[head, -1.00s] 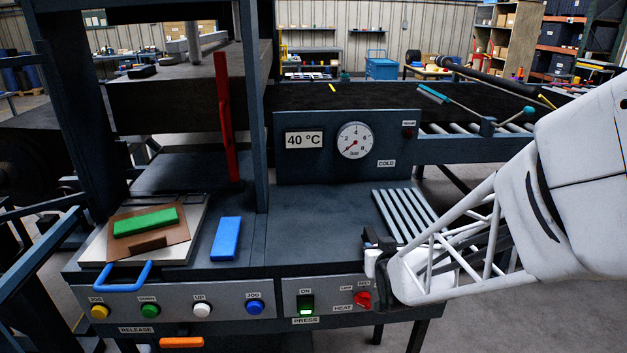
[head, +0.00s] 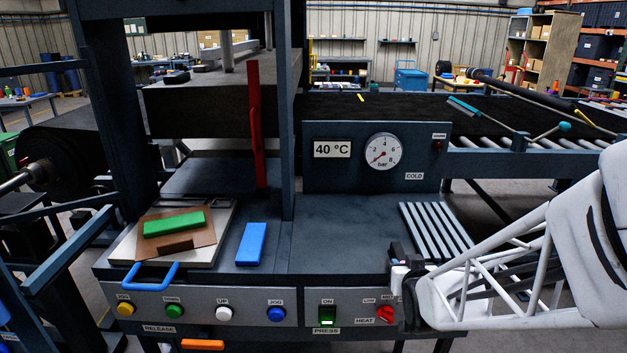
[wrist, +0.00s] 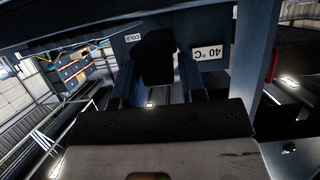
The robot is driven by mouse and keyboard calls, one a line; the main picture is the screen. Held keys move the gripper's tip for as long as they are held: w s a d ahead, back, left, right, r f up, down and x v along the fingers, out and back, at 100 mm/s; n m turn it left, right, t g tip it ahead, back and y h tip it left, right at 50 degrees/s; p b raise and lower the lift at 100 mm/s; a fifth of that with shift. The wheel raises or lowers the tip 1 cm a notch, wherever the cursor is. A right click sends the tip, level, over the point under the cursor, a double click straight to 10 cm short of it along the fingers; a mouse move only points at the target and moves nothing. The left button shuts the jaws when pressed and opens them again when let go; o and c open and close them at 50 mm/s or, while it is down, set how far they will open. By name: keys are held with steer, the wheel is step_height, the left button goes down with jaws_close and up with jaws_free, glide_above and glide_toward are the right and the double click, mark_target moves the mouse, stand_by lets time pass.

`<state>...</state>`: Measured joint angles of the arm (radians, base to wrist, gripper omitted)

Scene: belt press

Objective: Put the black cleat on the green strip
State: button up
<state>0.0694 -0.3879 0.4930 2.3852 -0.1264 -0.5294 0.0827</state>
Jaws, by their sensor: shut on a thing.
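The green strip (head: 174,223) lies on a brown piece (head: 205,236) on a metal plate with a blue handle, at the left of the press bench in the head view. My gripper (head: 397,262) is at the bench's front right, beside the slatted rack and well to the right of the strip. In the wrist view my gripper (wrist: 158,88) is shut on a dark block, which I take for the black cleat (wrist: 154,64). In the head view only a small dark bit shows at the fingertips; the rest is hidden.
A blue block (head: 251,244) lies right of the plate. A red upright bar (head: 257,125) and a blue-grey post (head: 287,120) stand behind it. The raised press block (head: 215,108) overhangs the back left. The bench middle is clear. A slatted rack (head: 436,230) is at right.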

steer(key=shift+w, duration=0.1)
steer(key=w+a+r+n+y, duration=0.1)
steer(key=w+a+r, duration=0.45)
steer(key=a, duration=0.35)
steer(key=w+a+r+n+y, duration=0.1)
steer(key=w+a+r, duration=0.45)
steer(key=a, duration=0.35)
steer(key=w+a+r+y, duration=0.1)
steer(key=w+a+r, duration=0.4)
steer(key=a, duration=0.4)
steer(key=a+f+m+h, duration=0.1)
steer(key=a+f, duration=0.1)
steer(key=a, duration=1.4)
steer(key=s+a+f+m+h, duration=0.1)
steer(key=a+f+h, duration=0.1)
steer(key=a, duration=1.5)
steer(key=shift+s+a+f, duration=0.2)
steer(key=shift+s+f, duration=0.1)
steer(key=shift+f, duration=0.2)
steer(key=shift+f, duration=2)
